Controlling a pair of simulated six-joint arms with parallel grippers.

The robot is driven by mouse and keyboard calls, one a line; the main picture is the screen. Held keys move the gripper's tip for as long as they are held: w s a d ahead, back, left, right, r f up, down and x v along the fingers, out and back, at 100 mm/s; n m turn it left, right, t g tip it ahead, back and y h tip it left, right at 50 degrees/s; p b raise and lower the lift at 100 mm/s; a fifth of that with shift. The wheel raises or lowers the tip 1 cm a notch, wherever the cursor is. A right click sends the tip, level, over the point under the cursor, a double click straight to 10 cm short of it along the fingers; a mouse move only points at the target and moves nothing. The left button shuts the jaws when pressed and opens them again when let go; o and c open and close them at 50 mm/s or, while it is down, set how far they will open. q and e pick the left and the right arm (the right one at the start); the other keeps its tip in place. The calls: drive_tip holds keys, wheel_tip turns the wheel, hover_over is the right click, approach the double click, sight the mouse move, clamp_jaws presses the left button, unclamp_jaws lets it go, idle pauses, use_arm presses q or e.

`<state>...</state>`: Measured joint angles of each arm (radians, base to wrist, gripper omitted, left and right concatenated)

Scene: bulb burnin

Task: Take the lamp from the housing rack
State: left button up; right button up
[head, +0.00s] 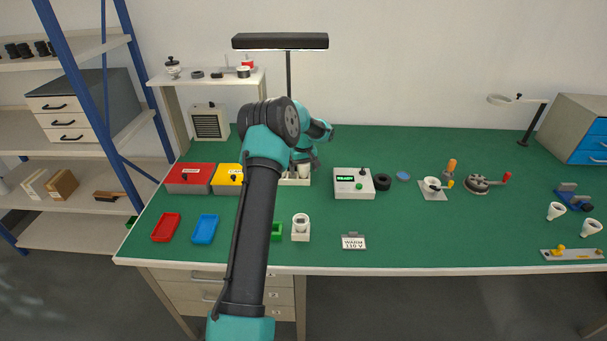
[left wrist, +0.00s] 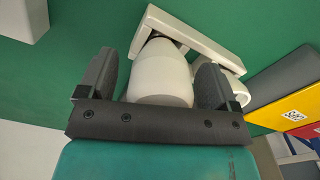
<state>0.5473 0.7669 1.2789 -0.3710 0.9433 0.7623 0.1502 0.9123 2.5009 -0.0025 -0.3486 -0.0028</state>
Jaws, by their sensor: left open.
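The housing rack (head: 296,182) is a low white holder on the green bench, partly hidden behind my left arm. A white rounded lamp (head: 304,171) stands at it under my left gripper (head: 303,158). My right gripper is not in view.
Red (head: 190,178) and yellow (head: 227,179) bins stand left of the rack. A white box with a green display (head: 353,184) stands to its right. A white socket block (head: 301,229) is in front.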

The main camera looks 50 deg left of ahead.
use_arm(q)
drive_tip(key=shift+f, duration=0.3)
drive_tip(key=shift+c, duration=0.3)
drive_tip(key=c, duration=0.9)
drive_tip(key=shift+r, duration=0.1)
drive_tip(key=shift+c, duration=0.2)
drive_tip(key=shift+r, duration=1.5)
drive_tip(key=shift+d+r, duration=0.1)
drive_tip(key=shift+r, duration=0.15)
drive_tip(key=s+d+r, duration=0.1)
drive_tip(key=s+d, duration=0.9)
drive_tip(key=d, duration=0.1)
drive_tip(key=shift+s+d+r, duration=0.15)
drive_tip(key=shift+s+d, duration=0.1)
drive_tip(key=shift+d, duration=0.15)
drive_tip(key=shift+r, duration=0.2)
